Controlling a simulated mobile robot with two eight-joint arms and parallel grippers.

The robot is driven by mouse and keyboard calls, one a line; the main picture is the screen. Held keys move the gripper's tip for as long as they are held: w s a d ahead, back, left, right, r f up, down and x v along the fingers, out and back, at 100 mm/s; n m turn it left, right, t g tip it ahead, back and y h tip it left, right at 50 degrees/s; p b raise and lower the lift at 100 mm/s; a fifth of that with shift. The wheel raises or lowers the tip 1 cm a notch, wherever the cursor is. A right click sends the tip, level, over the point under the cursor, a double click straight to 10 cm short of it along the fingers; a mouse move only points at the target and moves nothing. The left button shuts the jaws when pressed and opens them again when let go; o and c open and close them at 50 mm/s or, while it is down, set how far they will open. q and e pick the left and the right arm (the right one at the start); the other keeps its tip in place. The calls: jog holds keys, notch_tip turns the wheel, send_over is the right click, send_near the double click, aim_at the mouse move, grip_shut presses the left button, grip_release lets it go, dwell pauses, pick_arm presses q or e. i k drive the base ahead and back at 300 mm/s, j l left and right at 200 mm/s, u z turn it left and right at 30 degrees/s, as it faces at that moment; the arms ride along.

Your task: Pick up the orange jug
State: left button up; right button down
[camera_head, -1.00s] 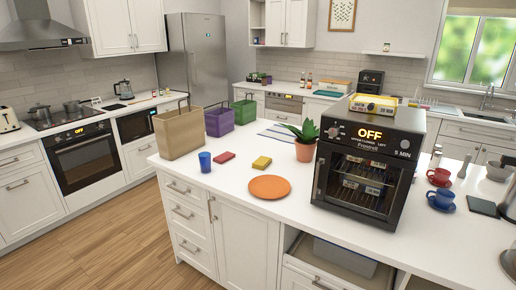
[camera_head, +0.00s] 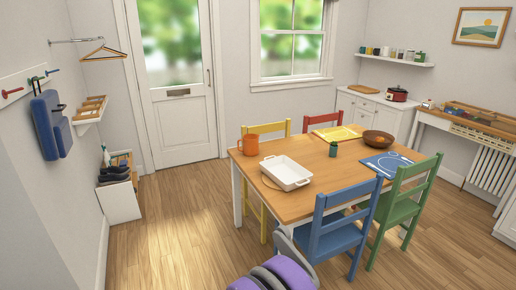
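The orange jug (camera_head: 250,144) stands upright near the far left corner of the wooden dining table (camera_head: 307,202). It is behind and to the left of a white baking dish (camera_head: 286,172). Nothing covers it from this view. Neither of my grippers is in view, so I see no gripper near the jug.
Blue (camera_head: 333,226), green (camera_head: 405,208), yellow (camera_head: 258,205) and red (camera_head: 322,118) chairs surround the table. A brown bowl (camera_head: 379,140) and a small green cup (camera_head: 333,150) stand on it. A white shoe bench (camera_head: 119,201) is left. Wooden floor (camera_head: 175,228) is free left of the table.

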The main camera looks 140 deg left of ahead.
aim_at(250, 141)
jog(key=u, duration=4.85)
